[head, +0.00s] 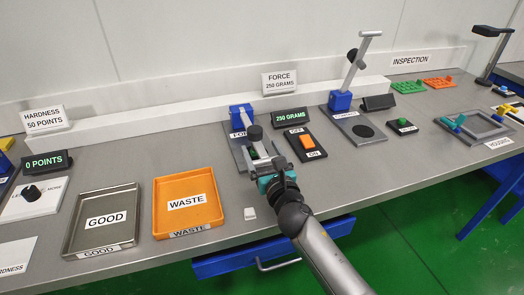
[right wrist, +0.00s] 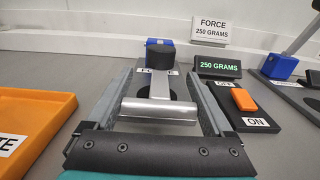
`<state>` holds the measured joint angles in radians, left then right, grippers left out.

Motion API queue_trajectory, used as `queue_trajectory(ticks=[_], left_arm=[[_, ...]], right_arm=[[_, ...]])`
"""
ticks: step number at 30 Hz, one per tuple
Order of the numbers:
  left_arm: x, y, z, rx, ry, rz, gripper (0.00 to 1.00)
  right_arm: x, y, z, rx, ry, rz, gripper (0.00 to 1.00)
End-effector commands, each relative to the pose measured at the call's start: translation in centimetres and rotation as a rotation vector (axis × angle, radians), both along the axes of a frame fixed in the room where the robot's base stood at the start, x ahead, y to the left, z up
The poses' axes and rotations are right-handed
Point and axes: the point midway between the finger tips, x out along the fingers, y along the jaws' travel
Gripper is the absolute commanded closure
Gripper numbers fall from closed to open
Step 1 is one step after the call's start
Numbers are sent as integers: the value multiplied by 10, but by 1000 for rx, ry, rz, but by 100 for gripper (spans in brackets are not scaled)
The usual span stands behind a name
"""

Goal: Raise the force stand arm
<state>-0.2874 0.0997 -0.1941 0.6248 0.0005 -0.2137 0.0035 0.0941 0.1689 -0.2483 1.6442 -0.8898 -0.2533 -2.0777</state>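The force stand has a blue block (head: 240,113) at its back and a grey base plate marked FORCE. Its arm is down, pointing toward me, with a black round weight (right wrist: 160,58) on it. The arm ends in a silver crossbar handle (right wrist: 158,110). My right gripper (head: 259,153) is over the stand. In the right wrist view its fingers are wide apart, one at each end of the handle. I cannot tell whether they touch it. The gripper hides part of the base in the head view. My left gripper is not in view.
Right of the stand are an orange switch (head: 307,142) and a display (head: 290,117) reading 250 GRAMS. A second stand (head: 340,101) has its arm raised. The orange WASTE tray (head: 161,215) and metal GOOD tray (head: 70,235) lie left.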

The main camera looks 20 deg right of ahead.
Motion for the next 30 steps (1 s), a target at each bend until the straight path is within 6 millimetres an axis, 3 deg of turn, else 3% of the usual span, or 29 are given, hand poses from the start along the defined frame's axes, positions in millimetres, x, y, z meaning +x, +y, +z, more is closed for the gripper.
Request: queue_trajectory(ticks=[2,22,30], left_arm=[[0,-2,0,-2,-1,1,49],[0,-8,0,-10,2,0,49],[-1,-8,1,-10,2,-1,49]], right_arm=[[0,0,0,0,0,0,24],[0,0,0,0,0,0,99],[0,0,0,0,2,0,100]])
